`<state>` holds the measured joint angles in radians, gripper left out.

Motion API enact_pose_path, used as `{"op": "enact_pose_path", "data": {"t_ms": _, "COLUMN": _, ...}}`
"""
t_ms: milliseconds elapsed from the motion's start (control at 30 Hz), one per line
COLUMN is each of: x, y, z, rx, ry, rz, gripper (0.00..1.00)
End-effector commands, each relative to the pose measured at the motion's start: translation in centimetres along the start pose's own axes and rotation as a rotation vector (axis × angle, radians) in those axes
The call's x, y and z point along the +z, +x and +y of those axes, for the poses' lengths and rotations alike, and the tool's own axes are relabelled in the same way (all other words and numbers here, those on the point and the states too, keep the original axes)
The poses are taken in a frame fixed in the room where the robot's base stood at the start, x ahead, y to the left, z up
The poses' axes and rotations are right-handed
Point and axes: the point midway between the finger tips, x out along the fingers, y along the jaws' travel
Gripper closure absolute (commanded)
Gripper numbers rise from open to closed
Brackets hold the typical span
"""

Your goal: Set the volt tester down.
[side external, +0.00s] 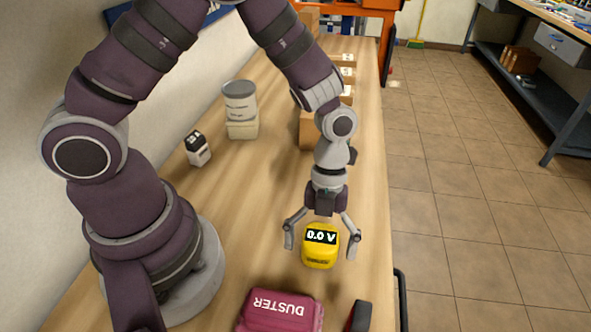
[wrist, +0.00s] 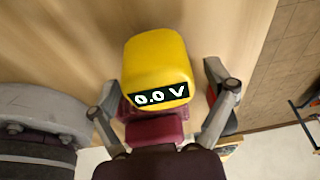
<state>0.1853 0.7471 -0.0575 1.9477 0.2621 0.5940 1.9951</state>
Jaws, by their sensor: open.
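The volt tester (side external: 320,250) is a yellow block with a black display reading "0.0 V". In the side external view it is near the front of the wooden table, between the fingers of my gripper (side external: 321,246). The fingers are spread wide, with a gap on each side of it. In the wrist view the volt tester (wrist: 157,68) sits ahead of the open fingertips of my gripper (wrist: 162,98). It looks upright and appears to stand on the table, though its underside is hidden.
A dark pink duster (side external: 280,312) lies on the table (side external: 255,190) in front of the tester, beside a black and red object (side external: 359,316). A small black-and-white box (side external: 197,148), a grey tin (side external: 240,100) on a pale block and several cardboard boxes stand farther back.

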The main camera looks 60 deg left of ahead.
Motion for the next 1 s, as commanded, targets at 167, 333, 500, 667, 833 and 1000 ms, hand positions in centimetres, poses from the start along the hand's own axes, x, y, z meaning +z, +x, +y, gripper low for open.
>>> {"op": "enact_pose_path", "data": {"t_ms": 167, "x": 0.1, "y": -4.2, "z": -0.2, "rx": -0.009, "ry": -0.001, "rz": -0.006, "gripper": 0.16}}
{"op": "enact_pose_path", "data": {"t_ms": 333, "x": 0.1, "y": -8.5, "z": -0.1, "rx": -0.007, "ry": -0.001, "rz": -0.006, "gripper": 0.16}}
{"op": "enact_pose_path", "data": {"t_ms": 500, "x": 0.1, "y": -11.0, "z": 0.0, "rx": -0.004, "ry": -0.002, "rz": -0.002, "gripper": 0.16}}
{"op": "enact_pose_path", "data": {"t_ms": 667, "x": -0.1, "y": -13.0, "z": 0.6, "rx": -0.048, "ry": -0.196, "rz": -0.057, "gripper": 0.16}}
{"op": "enact_pose_path", "data": {"t_ms": 833, "x": -0.6, "y": -17.1, "z": 3.7, "rx": -0.302, "ry": -0.961, "rz": -0.17, "gripper": 0.16}}
{"op": "enact_pose_path", "data": {"t_ms": 1000, "x": -0.9, "y": -19.4, "z": 7.7, "rx": -0.671, "ry": -1.735, "rz": -0.088, "gripper": 0.16}}
